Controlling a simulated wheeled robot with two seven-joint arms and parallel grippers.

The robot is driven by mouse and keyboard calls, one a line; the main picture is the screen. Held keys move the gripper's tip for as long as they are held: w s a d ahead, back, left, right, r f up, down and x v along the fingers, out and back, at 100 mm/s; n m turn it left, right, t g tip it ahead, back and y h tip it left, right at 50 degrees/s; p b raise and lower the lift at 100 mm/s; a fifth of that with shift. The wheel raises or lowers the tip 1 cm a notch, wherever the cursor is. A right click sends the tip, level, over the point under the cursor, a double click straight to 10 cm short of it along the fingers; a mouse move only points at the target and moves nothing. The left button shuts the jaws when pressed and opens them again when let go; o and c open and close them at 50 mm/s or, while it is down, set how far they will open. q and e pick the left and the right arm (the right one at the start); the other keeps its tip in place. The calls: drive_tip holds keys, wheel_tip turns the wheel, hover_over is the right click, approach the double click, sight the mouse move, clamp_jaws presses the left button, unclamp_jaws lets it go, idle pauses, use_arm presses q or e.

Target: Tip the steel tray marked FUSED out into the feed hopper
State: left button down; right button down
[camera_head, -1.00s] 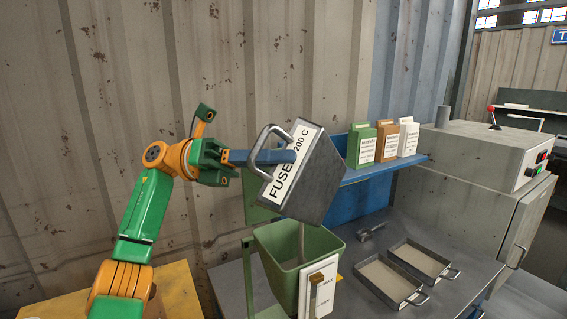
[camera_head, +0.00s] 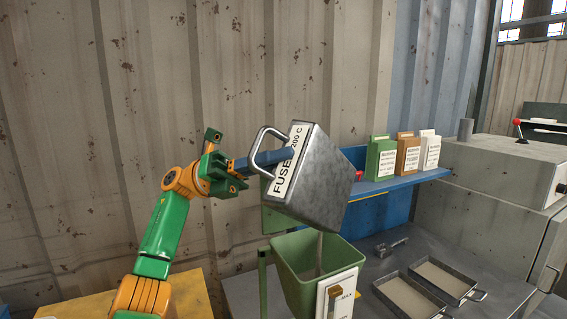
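The steel tray marked FUSED (camera_head: 322,180) is held in the air, tipped steeply above the feed hopper (camera_head: 291,272), a green open-topped bin. Its label and loop handle face left. Its inside is hidden from me. A thin grey-brown stream (camera_head: 319,250) shows between the tray's lower edge and the hopper's mouth. My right gripper is out of view.
Two shallow trays (camera_head: 408,298) with pale contents lie on the grey bench right of the hopper. A blue shelf (camera_head: 400,188) behind holds green, brown and white packs. A grey metal cabinet (camera_head: 500,165) stands at the right. A corrugated wall closes the back.

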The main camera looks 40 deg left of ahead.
use_arm(q)
drive_tip(key=shift+a+f+n+t+h+b, duration=0.25)
drive_tip(key=shift+a+n+t+h+b, duration=0.15)
drive_tip(key=shift+a+h+b, duration=0.45)
drive_tip(key=shift+a+f+n+t+h+b, duration=0.25)
drive_tip(key=shift+a+n+t+b, duration=0.25)
drive_tip(key=shift+a, duration=0.65)
drive_tip(key=shift+a+f+n+t+h+b, duration=0.3)
drive_tip(key=shift+a+t+b, duration=0.15)
drive_tip(key=shift+a+b, duration=0.25)
drive_tip(key=shift+a+f+n+t+h+b, duration=0.25)
drive_tip(key=shift+a+t+b, duration=0.25)
drive_tip(key=shift+b, duration=0.25)
drive_tip(key=shift+a, duration=0.15)
drive_tip(key=shift+r, duration=0.1)
